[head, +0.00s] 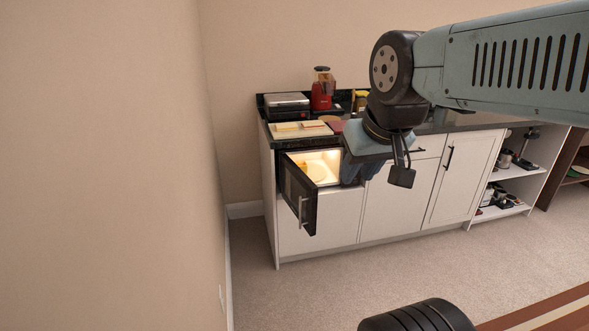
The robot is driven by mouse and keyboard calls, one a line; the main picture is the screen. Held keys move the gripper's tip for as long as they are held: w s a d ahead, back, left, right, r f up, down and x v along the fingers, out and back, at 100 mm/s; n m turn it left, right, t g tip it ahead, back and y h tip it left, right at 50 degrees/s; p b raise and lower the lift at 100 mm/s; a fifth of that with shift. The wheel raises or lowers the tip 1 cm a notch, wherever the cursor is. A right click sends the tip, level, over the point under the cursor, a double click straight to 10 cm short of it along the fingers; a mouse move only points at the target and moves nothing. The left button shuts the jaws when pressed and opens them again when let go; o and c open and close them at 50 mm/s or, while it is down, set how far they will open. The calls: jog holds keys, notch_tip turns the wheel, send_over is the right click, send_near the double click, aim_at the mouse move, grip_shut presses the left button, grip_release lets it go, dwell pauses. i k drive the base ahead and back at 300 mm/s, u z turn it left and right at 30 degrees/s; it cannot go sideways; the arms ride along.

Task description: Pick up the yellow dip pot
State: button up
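A small yellow-orange thing (302,166), perhaps the yellow dip pot, shows at the left inside the lit microwave (334,156), beside a pale round plate (317,172). It is too small to be sure of. My gripper (357,175) points down in front of the counter unit, over the right side of the microwave opening in the picture, apart from the yellow-orange thing. Its fingers are dark and small, so I cannot tell whether they are open or shut. My gripper hides the right part of the microwave.
The microwave door (300,195) stands open toward me at the left. The counter holds a silver-topped appliance (287,102), a red blender (322,92), a board (300,130) and a yellowish item (360,97). An open shelf (510,172) is at right. The carpet (300,295) in front is clear.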

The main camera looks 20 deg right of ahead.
aim_at(301, 163)
jog(key=z, duration=0.05)
jog(key=k, duration=1.65)
jog(key=z, duration=0.65)
jog(key=i, duration=3.05)
jog(key=u, duration=0.1)
